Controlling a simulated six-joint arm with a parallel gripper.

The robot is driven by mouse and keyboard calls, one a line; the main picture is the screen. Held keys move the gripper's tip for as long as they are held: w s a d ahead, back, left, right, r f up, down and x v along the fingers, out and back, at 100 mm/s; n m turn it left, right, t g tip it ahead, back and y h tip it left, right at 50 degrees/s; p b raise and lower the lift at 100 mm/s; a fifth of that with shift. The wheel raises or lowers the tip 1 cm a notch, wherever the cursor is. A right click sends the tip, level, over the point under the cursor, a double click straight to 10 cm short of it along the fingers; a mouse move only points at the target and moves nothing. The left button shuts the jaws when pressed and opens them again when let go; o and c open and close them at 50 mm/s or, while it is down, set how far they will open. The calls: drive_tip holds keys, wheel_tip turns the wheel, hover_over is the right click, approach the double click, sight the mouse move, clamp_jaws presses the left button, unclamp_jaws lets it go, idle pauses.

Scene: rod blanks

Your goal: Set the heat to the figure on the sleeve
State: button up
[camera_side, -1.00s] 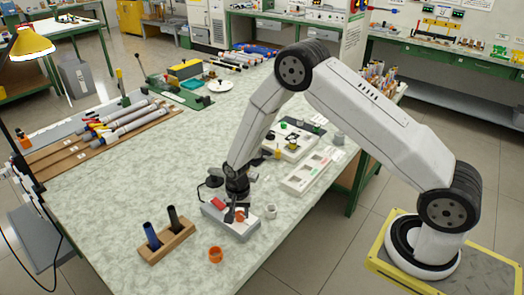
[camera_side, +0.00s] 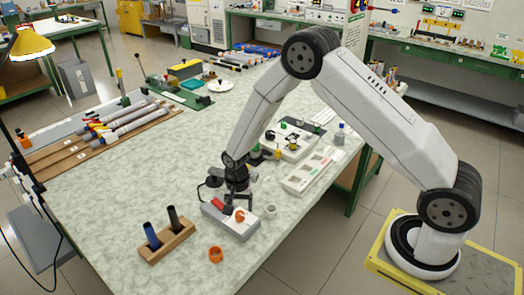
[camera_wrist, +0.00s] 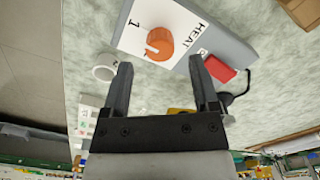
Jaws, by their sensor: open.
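The heat box (camera_side: 231,221) is a grey block with a white face marked HEAT, near the front of the bench. An orange knob (camera_side: 239,215) is on it; in the wrist view the knob (camera_wrist: 172,42) has a white mark toward its lower left edge. A figure 1 is printed beside the knob. A red switch (camera_wrist: 218,68) is on the same box. My gripper (camera_wrist: 160,65) is open and empty, just above the box, its fingers apart from the knob. A white cup-like piece (camera_side: 270,211) and an orange ring (camera_side: 215,254) stand nearby. I can read no figure on either.
A wooden block (camera_side: 167,241) holds a blue and a dark rod upright at left front. A white tray (camera_side: 310,172) and a white panel with coloured pieces (camera_side: 290,140) are behind right. Rods lie on a wooden rack (camera_side: 70,150) at left. The bench middle is clear.

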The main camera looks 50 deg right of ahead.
sight(240, 213)
drive_tip(key=shift+r, duration=2.3)
drive_tip(key=shift+s+r, duration=0.2)
drive_tip(key=shift+r, duration=0.2)
drive_tip(key=s+d+r+n+t, duration=0.1)
drive_tip(key=s+r+n, duration=0.4)
drive_tip(key=s, duration=0.3)
drive_tip(key=s+r+n+t, duration=0.1)
drive_tip(key=s+r+n, duration=0.4)
drive_tip(key=s+r, duration=0.2)
drive_tip(key=shift+s+d+n+t, duration=0.3)
drive_tip(key=shift+s+d+n, duration=0.1)
drive_tip(key=shift+s, duration=0.35)
